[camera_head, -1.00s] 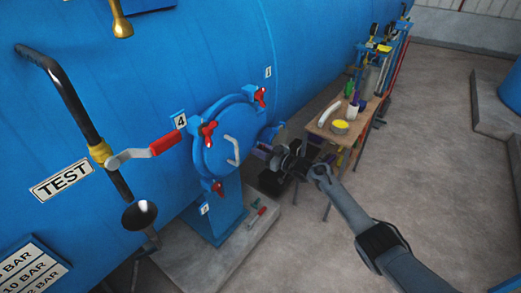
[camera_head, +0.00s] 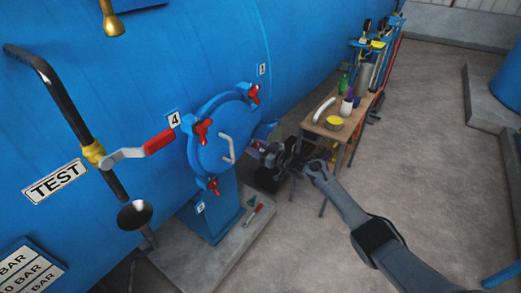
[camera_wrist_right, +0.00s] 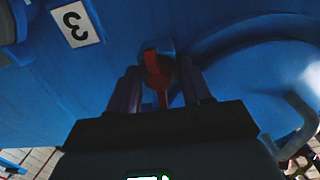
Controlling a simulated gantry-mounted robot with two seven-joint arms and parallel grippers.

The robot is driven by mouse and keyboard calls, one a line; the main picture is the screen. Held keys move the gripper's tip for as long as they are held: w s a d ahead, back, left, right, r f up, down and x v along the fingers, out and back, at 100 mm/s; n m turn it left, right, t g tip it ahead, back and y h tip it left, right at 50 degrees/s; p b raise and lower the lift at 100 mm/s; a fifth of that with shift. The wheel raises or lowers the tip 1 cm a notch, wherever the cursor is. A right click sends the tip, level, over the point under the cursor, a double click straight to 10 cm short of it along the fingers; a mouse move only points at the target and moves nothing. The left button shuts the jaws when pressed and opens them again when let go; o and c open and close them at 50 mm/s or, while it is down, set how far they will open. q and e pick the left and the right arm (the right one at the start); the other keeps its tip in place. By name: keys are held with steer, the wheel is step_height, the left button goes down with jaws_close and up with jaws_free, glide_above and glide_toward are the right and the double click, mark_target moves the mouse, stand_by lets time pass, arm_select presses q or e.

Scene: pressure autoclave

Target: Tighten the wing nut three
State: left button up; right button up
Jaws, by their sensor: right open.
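The round blue hatch (camera_head: 211,150) has red wing nuts around its rim: one at the upper right (camera_head: 253,93), one at the left (camera_head: 202,131) and one at the bottom (camera_head: 212,186). My right gripper (camera_head: 283,151) is just right of the hatch in the head view. In the right wrist view my right gripper (camera_wrist_right: 160,82) is open, its fingers on either side of a red wing nut (camera_wrist_right: 156,70) beside a label reading 3 (camera_wrist_right: 76,24). No finger contact is clear, and the depth between them is hard to judge. My left gripper is not in view.
A curved handle (camera_head: 229,150) sticks out of the hatch; it also shows in the right wrist view (camera_wrist_right: 300,125). A red-handled lever (camera_head: 145,147) is at the left. A wooden table (camera_head: 338,132) with bottles stands behind my gripper. Open floor lies to the right.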

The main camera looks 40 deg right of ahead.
steer(key=shift+s+d, duration=0.15)
steer(key=shift+s, duration=0.3)
steer(key=p+v, duration=0.3)
steer(key=v, duration=0.7)
